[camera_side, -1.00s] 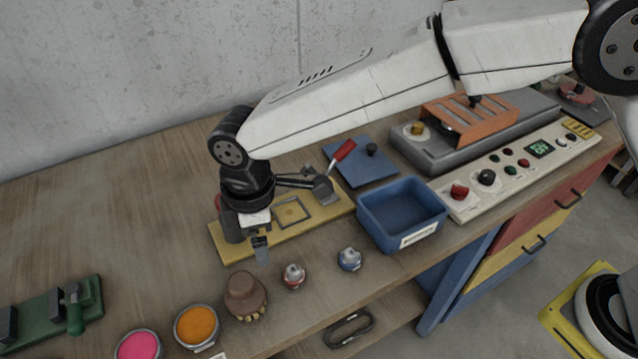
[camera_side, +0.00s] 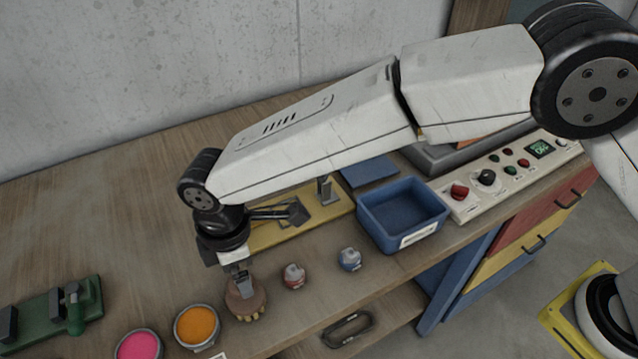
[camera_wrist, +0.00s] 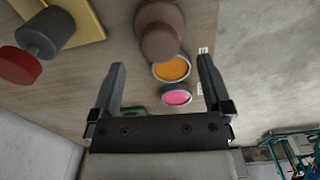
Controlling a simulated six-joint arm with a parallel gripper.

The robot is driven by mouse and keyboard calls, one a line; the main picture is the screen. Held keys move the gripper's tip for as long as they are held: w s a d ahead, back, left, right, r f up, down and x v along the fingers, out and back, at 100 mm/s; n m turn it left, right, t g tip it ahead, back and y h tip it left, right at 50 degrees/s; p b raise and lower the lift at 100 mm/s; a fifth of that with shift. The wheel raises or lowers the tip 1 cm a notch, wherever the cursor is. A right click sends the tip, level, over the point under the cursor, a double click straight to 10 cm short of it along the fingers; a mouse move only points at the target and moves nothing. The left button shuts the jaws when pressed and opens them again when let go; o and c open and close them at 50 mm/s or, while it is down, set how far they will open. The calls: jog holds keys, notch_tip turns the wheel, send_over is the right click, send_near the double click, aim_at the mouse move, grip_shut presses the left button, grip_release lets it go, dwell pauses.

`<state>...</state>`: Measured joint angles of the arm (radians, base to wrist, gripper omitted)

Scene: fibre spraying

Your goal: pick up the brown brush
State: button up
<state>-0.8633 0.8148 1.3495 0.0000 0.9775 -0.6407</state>
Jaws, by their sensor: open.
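The brown brush (camera_side: 247,301) stands upright on the workbench near its front edge, with pale bristles at its foot. In the side view my gripper (camera_side: 243,283) points down at the top of the brush and partly hides it. The wrist view shows my gripper (camera_wrist: 161,70) open, with nothing between the fingers. There the brush's rounded knob (camera_wrist: 160,42) lies ahead of the fingertips, roughly centred between them. I cannot tell whether a finger touches it.
Orange (camera_side: 197,326) and pink (camera_side: 139,346) paint pots stand left of the brush. A blue bin (camera_side: 402,214) and a yellow board (camera_side: 300,212) lie behind. A green clamp (camera_side: 50,313) is far left.

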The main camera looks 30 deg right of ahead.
jog(key=shift+a+f, duration=0.15)
jog(key=shift+f, duration=2.4)
jog(key=c, duration=1.3)
jog(key=shift+r, duration=0.1)
jog(key=shift+w+r, duration=0.1)
jog(key=shift+r, duration=0.25)
notch_tip(320, 180, up, 3)
jog(key=shift+f, duration=0.15)
jog(key=s+d+r, duration=0.9)
jog(key=s, duration=0.1)
jog(key=shift+s+d+r, duration=0.2)
jog(key=shift+s, duration=0.05)
